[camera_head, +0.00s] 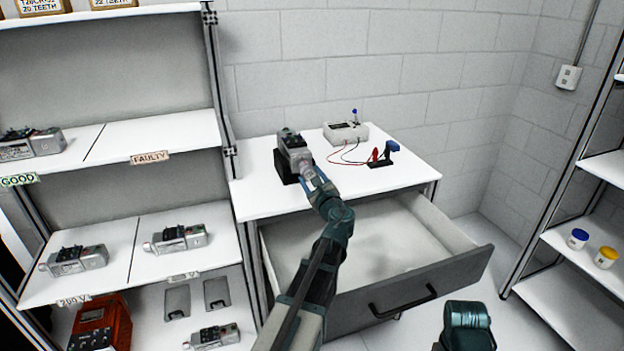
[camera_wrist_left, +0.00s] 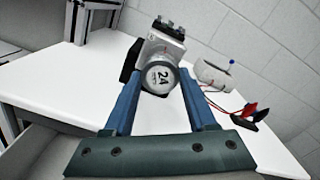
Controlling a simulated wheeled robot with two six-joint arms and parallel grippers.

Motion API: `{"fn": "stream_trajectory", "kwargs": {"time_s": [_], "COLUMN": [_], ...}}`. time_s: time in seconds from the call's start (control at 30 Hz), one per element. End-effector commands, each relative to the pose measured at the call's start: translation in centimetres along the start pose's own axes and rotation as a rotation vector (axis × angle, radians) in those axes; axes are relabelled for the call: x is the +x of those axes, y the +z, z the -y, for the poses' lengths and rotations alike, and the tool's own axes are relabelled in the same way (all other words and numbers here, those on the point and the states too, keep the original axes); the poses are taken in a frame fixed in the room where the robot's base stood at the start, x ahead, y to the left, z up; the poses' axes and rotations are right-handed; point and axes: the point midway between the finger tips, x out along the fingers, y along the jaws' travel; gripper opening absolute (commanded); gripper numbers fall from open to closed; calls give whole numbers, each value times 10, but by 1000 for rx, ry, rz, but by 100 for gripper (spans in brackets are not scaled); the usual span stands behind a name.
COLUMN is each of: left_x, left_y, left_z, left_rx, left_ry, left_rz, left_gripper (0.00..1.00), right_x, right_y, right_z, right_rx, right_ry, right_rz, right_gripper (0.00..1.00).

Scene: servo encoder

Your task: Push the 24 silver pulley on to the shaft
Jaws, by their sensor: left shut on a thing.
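The silver pulley marked 24 (camera_wrist_left: 161,77) sits at the front end of a grey servo motor (camera_wrist_left: 163,38). My left gripper (camera_wrist_left: 160,88) has its two blue fingers on either side of the pulley, shut on it. In the head view the motor (camera_head: 294,148) rests in a black stand (camera_head: 285,168) on the white table, and my left gripper (camera_head: 313,181) reaches it from the front. The shaft is hidden behind the pulley, and I cannot tell how far on the pulley sits. My right gripper is not in view; only part of my right arm shows at the bottom.
A tester box (camera_head: 345,132) with red and black leads and a small red and blue device (camera_head: 383,154) stand right of the motor. The table drawer (camera_head: 400,250) is open below my left arm. Shelves (camera_head: 150,235) with more motors are at left.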

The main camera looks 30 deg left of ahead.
Motion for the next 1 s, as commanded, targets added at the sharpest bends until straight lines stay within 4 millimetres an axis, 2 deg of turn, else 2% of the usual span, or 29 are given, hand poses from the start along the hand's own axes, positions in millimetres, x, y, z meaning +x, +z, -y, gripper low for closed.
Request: {"fn": "stream_trajectory", "kwargs": {"time_s": [0.27,0.3,0.47,0.73,1.0], "left_x": [0,0,0,0,0], "left_y": [0,0,0,0,0], "left_z": [0,0,0,0,0], "left_rx": [0,0,0,0,0], "left_ry": [0,0,0,0,0], "left_rz": [0,0,0,0,0], "left_gripper": [0,61,90,95,95], "right_x": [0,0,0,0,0], "right_y": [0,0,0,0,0], "right_z": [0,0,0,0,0], "right_rx": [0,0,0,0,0], "right_ry": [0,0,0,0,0], "right_rz": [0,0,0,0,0], "right_gripper": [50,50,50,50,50]}}
